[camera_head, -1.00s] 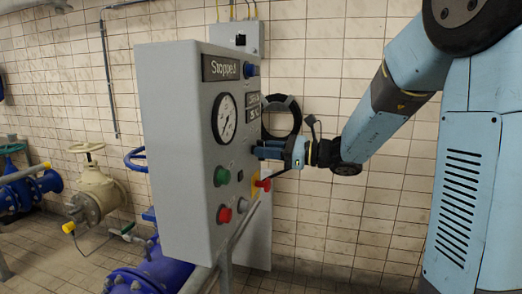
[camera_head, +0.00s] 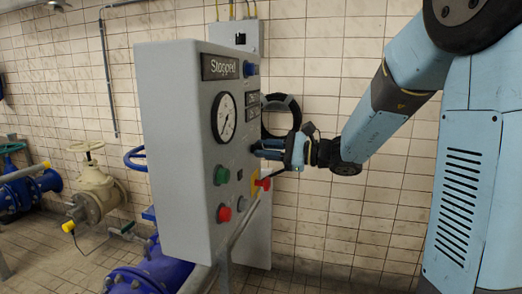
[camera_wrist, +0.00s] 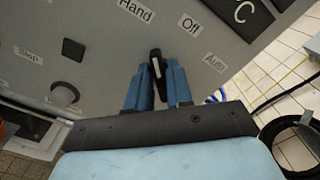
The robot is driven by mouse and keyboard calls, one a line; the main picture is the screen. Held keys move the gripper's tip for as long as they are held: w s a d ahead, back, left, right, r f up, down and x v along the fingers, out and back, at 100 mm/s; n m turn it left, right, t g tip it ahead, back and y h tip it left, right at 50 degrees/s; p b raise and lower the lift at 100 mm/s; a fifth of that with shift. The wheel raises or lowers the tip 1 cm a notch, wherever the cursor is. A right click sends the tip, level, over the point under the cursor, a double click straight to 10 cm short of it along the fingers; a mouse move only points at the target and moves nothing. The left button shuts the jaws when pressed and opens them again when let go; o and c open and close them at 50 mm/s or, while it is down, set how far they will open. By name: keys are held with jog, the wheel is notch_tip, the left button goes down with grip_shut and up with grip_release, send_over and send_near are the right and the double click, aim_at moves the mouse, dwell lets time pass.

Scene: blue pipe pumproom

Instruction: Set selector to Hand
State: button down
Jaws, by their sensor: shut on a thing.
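The selector (camera_wrist: 156,62) is a small black knob with a white pointer line on the grey panel face. In the wrist view its line points up the picture, toward the area between the Hand label (camera_wrist: 135,9) and the Off label (camera_wrist: 190,25). The Auto label (camera_wrist: 214,62) lies to the right. My gripper (camera_wrist: 156,88) has its blue fingers on either side of the knob, shut on it. In the head view my gripper (camera_head: 259,149) reaches the panel face from the right, and the fingers hide most of the knob.
A red emergency knob (camera_head: 264,184) on yellow sits just below my gripper. A black hose coil (camera_head: 282,117) hangs behind.

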jog(key=shift+w+d+r, duration=0.15)
jog(key=shift+w+d, duration=0.05)
jog(key=shift+w, duration=0.05)
jog(key=c, duration=1.3)
grip_release()
jog(key=shift+o, duration=0.7)
jog(key=shift+a, duration=0.1)
jog(key=shift+s, duration=0.1)
jog(key=v, duration=1.3)
jog(key=shift+d, duration=0.4)
jog(key=shift+s, duration=0.1)
